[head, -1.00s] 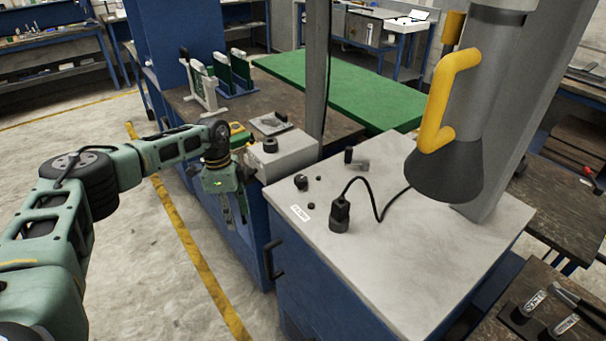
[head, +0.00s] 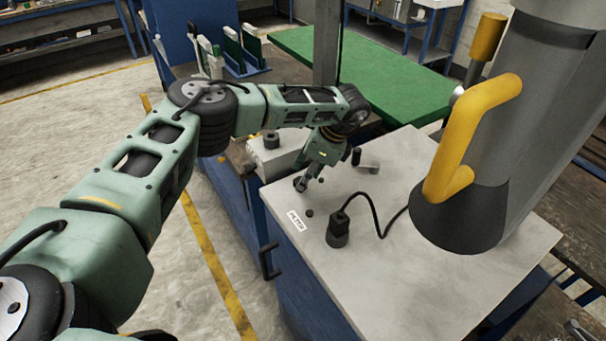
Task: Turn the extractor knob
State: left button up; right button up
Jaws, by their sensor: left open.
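The extractor knob (head: 299,185) is most likely the round black knob near the left edge of the grey cabinet top (head: 370,260); no readable label confirms this. My left gripper (head: 305,181) is open and points down at this knob, its fingertips partly covering it. I cannot tell whether the fingers touch it or stand around it. The yellow-handled extractor hood (head: 465,215), a grey tube with a dark cone, hangs over the right part of the cabinet. My right gripper is not in view.
A black plug-like device (head: 338,232) with a curled cable stands near the knob. A small crank lever (head: 357,160) is behind my gripper. A small black button (head: 309,213) and a white label (head: 297,220) lie in front.

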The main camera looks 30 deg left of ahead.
pick_arm(q)
jog(key=f, duration=0.3)
jog(key=shift+w+a+p, duration=0.3)
jog(key=shift+a, duration=0.1)
jog(key=shift+s, duration=0.1)
jog(key=shift+c, duration=0.6)
jog(key=shift+f, duration=0.1)
jog(key=c, duration=0.6)
jog(key=shift+c, duration=1.4)
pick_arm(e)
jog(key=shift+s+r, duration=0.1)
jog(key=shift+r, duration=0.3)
